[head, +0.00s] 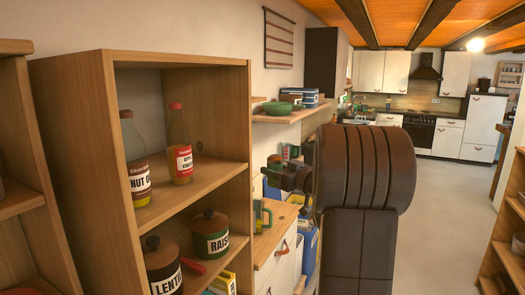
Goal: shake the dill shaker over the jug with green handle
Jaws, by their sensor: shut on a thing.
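My gripper (277,176) shows at the left of my dark arm, above a low wooden-topped cabinet. It is shut on a small dark thing at its tips, which I take to be the dill shaker; its label cannot be read at this size. The jug with green handle (263,214) stands on the cabinet top, below and a little left of my gripper in the picture. The gap between them in depth is hard to tell. My arm hides part of the cabinet and the wall behind.
A wooden shelf (121,160) at left holds a nut oil bottle (138,180), a red-labelled bottle (181,155), a raisin pot (210,238) and a lentil pot (163,267). A wall shelf (290,115) carries green bowls (277,107). Open floor (445,200) lies at right.

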